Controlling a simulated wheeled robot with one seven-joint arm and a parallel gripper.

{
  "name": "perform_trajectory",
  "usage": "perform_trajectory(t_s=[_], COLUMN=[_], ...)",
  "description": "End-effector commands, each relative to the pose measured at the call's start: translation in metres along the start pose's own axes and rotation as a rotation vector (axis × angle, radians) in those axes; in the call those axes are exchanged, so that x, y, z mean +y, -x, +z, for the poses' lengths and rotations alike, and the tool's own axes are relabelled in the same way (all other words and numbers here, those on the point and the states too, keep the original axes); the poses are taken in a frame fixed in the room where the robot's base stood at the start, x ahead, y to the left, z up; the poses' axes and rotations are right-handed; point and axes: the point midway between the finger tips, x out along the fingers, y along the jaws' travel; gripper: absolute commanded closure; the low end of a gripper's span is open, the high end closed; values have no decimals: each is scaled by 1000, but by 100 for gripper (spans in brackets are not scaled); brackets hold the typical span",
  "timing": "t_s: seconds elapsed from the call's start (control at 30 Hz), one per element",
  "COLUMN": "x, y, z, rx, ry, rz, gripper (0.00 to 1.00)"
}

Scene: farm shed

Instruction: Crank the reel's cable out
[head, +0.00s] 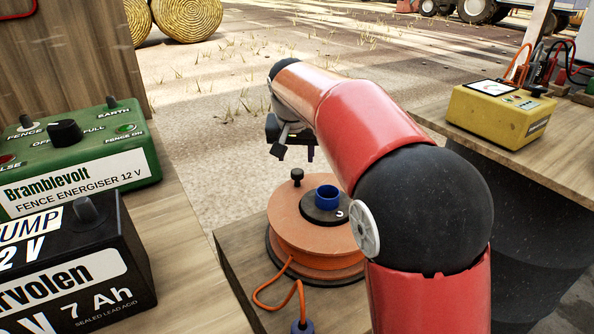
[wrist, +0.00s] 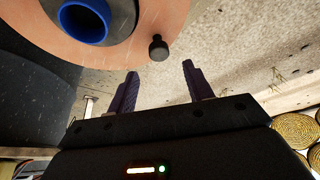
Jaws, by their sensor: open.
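The orange reel (head: 315,232) sits on a low wooden stand in the head view, partly hidden behind my red arm. It has a dark hub with a blue ring (head: 327,196) and a small black crank knob (head: 297,176) standing up near its rim. Its orange cable (head: 272,306) loops out at the front to a blue plug (head: 302,326). In the wrist view the knob (wrist: 158,48) is just beyond and between the line of the fingertips of my gripper (wrist: 158,70). My gripper is open, with nothing between its fingers, apart from the knob.
At left, a green fence energiser (head: 75,155) and a black battery (head: 75,262) stand on a wooden bench. At right, a yellow box (head: 500,112) with cables behind it stands on another bench. Open ground with straw bales (head: 187,18) lies beyond.

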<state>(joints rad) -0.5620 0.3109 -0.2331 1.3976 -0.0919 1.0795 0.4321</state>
Motion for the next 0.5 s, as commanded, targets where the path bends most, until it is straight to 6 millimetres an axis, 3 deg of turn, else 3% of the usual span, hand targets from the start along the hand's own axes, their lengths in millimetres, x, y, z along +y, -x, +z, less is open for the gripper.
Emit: perform_trajectory(t_s=[0.3, 0.5], x=[1, 1], y=[-51, -66], z=[1, 1], rx=[-3, -1], ry=[-1, 0], rz=[1, 0], gripper=[49, 49])
